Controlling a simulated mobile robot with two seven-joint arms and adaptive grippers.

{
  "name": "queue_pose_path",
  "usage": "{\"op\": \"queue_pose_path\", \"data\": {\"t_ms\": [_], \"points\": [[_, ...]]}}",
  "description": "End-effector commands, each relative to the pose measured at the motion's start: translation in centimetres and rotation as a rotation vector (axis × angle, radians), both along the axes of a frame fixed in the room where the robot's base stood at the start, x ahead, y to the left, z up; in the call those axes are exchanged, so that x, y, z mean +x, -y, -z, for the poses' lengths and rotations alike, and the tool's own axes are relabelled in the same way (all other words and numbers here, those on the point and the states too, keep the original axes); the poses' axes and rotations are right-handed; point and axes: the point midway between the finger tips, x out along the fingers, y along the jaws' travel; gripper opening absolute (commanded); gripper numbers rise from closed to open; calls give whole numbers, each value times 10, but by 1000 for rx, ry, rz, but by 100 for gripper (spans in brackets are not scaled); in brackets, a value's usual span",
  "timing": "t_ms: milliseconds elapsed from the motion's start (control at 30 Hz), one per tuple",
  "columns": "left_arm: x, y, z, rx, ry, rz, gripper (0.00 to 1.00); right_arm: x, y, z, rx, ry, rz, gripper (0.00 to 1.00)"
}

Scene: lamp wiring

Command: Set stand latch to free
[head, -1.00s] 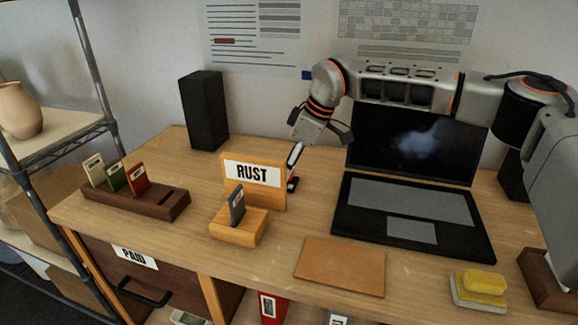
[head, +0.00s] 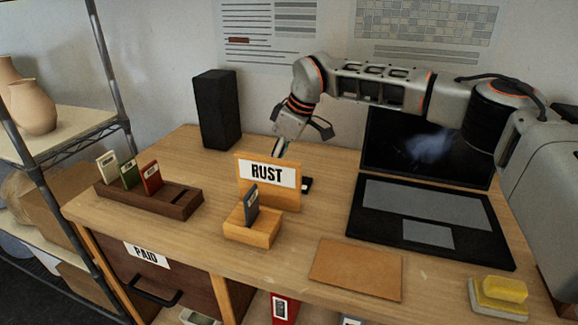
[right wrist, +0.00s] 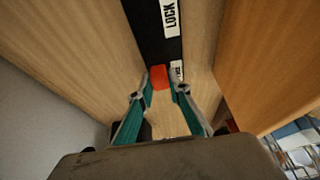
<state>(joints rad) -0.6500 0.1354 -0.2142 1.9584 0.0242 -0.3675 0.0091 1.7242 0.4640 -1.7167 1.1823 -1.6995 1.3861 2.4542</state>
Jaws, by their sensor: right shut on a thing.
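The stand, a wooden board (head: 284,195) marked RUST, stands on the desk behind a small block (head: 250,230) holding a grey card (head: 252,208). My right gripper (head: 281,150) reaches down behind the board, which hides its fingertips in the head view. In the right wrist view the right gripper (right wrist: 162,90) is shut on a small red-orange latch knob (right wrist: 159,77). The knob is at the near end of a black strip (right wrist: 146,28) with a LOCK label (right wrist: 170,14) farther up. A second white label (right wrist: 177,70) beside the knob is partly hidden and unreadable. My left gripper is out of view.
A laptop (head: 430,215) stands right of the stand, with a brown mat (head: 356,273) in front. A dark rack (head: 150,199) of coloured cards is to the left, and a black speaker (head: 217,110) is behind. A yellow sponge (head: 500,290) lies at the front right.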

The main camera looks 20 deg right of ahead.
Motion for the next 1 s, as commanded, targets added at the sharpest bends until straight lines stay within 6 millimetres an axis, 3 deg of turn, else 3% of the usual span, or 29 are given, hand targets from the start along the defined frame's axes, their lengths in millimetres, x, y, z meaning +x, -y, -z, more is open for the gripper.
{"op": "queue_pose_path", "data": {"t_ms": [467,500,567,1000], "points": [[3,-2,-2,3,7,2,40,5,-8,-2,3,5,-1,0],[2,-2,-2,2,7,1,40,5,-8,-2,2,6,-1,22],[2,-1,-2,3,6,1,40,5,-8,-2,3,5,-1,35],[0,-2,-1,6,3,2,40,4,-4,-8,1,4,0,35]]}}
